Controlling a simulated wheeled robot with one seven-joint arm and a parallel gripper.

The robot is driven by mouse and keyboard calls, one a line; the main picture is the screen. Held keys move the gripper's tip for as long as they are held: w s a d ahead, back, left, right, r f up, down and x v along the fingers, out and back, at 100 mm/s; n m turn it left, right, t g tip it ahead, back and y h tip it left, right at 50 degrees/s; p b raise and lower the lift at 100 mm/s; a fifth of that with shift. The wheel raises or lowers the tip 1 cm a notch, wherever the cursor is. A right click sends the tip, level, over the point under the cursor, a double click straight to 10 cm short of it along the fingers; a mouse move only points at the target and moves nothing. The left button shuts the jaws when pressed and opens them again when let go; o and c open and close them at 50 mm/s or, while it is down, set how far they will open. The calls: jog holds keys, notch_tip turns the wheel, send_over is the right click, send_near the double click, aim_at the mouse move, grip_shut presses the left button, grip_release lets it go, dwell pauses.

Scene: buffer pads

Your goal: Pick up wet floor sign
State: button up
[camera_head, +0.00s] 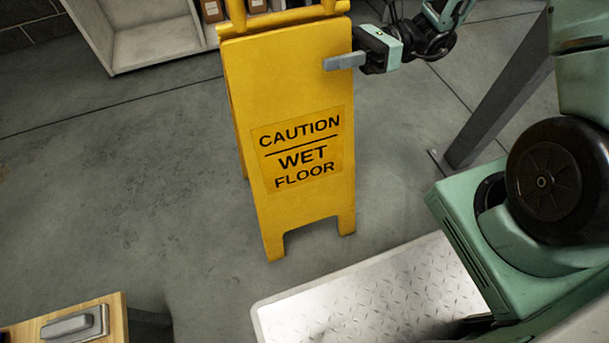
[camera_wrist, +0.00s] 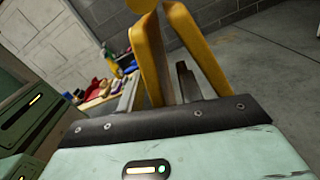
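The yellow wet floor sign (camera_head: 290,100) stands upright on the floor in the head view, its front panel reading "CAUTION WET FLOOR". My gripper (camera_head: 340,62) is at the sign's upper right edge. One grey finger lies across the front face; the other is hidden behind the panel. In the wrist view, the sign (camera_wrist: 150,55) shows edge-on as two yellow panels meeting at the top. The gripper's two fingers (camera_wrist: 158,85) are spread apart, with one panel between them. There appears to be a gap around the panel; I cannot tell if a finger touches it.
A white shelf (camera_head: 150,45) with boxes stands behind the sign. A metal tread plate (camera_head: 380,295) lies in front, and a wooden surface (camera_head: 110,310) is at the lower left. A grey slanted post (camera_head: 495,110) stands at right. Floor left of the sign is clear.

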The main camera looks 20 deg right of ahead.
jog(key=shift+a, duration=0.6)
grip_shut()
jog(key=shift+r, duration=0.1)
dwell(0.9)
